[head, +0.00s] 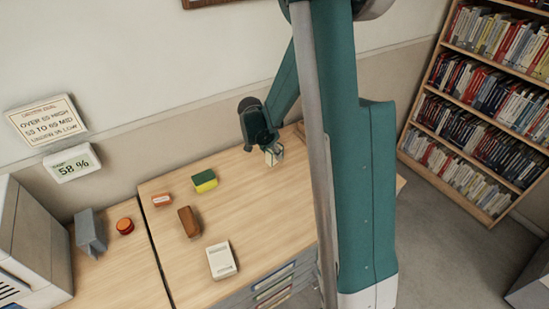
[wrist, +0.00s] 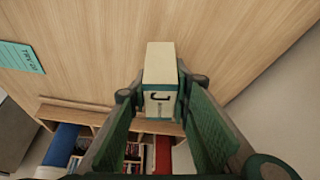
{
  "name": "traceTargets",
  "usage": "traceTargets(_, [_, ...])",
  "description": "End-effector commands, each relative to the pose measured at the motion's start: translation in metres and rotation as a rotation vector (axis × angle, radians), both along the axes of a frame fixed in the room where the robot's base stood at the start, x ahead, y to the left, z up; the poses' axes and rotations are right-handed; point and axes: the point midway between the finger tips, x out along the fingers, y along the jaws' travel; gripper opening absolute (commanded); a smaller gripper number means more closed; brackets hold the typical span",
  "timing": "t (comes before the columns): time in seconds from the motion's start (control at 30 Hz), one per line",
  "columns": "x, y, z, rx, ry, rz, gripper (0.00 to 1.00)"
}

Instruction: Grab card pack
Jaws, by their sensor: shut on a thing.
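A small cream box with a dark teal mark, which looks like the card pack (wrist: 161,65), is between the two green-padded fingers of my gripper (wrist: 160,95) in the wrist view. The fingers press on its left and right sides. In the head view my gripper (head: 269,146) is low over the far part of the wooden table (head: 272,205), and the card pack (head: 274,156) shows as a small pale block below it. I cannot tell whether the pack touches the table.
A green and yellow sponge-like block (head: 205,181), a small orange box (head: 161,200), a brown block (head: 189,221) and a white box (head: 221,260) lie on the table's left part. A red round thing (head: 125,226) and a grey holder (head: 90,232) stand farther left.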

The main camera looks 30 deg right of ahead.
Motion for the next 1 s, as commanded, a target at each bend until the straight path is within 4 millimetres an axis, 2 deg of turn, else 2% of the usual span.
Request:
traceTargets(0.2, [0.0,0.0,0.033,0.0,0.0,0.0,0.08])
traceTargets(0.4, [0.0,0.0,0.054,0.0,0.0,0.0,0.08])
traceTargets(0.6, [0.0,0.0,0.062,0.0,0.0,0.0,0.08])
traceTargets(1.0, [0.0,0.0,0.062,0.0,0.0,0.0,0.08])
